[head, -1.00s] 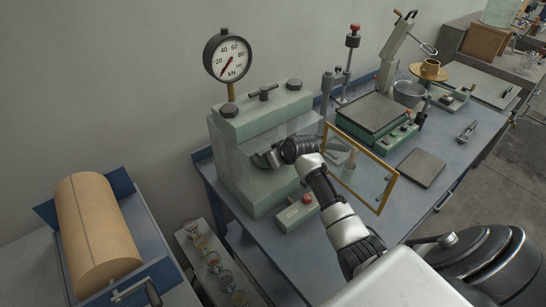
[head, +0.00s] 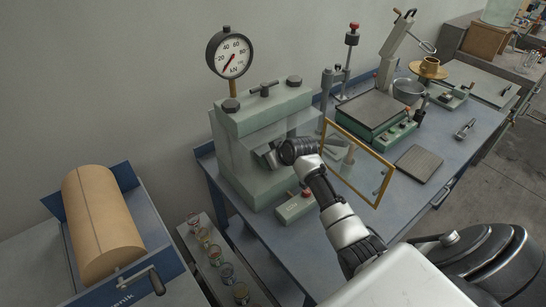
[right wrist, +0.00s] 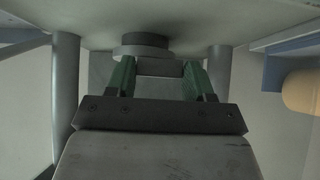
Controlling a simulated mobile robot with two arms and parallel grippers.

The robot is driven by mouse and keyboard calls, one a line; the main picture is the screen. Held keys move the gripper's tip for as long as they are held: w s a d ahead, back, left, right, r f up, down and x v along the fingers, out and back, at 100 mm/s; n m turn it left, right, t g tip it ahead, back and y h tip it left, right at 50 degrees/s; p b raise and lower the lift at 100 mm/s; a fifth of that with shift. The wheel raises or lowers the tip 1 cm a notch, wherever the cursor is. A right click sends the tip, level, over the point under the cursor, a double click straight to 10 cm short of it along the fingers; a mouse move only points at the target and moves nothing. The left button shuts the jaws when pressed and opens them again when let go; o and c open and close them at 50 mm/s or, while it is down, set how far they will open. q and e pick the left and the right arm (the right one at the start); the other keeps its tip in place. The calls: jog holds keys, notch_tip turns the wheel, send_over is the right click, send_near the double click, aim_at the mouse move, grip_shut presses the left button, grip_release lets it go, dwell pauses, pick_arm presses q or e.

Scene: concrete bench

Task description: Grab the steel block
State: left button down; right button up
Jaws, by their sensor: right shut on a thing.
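My right gripper (head: 266,156) reaches into the opening of the green press (head: 240,165). In the right wrist view its two green-padded fingers (right wrist: 159,78) are shut on a small grey block, the steel block (right wrist: 159,67), held between the fingertips. A dark round stem with a wider grey disc (right wrist: 135,51) is right by the block; I cannot tell whether they touch. In the head view the gripper and the press hide most of the block. My left gripper is not in view.
Grey columns (right wrist: 66,95) of the press stand on both sides of the gripper. A yellow-framed clear guard (head: 380,185) stands beside my arm. A green control box (head: 295,207) with a red knob sits in front. A dial gauge (head: 229,53) tops the press.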

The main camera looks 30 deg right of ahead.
jog(key=o, duration=1.2)
jog(key=shift+w+d, duration=0.1)
jog(key=shift+w, duration=0.05)
jog(key=shift+o, duration=0.2)
jog(key=shift+r, duration=0.15)
jog(key=v, duration=1.1)
jog(key=shift+b, duration=0.4)
jog(key=shift+o, duration=0.3)
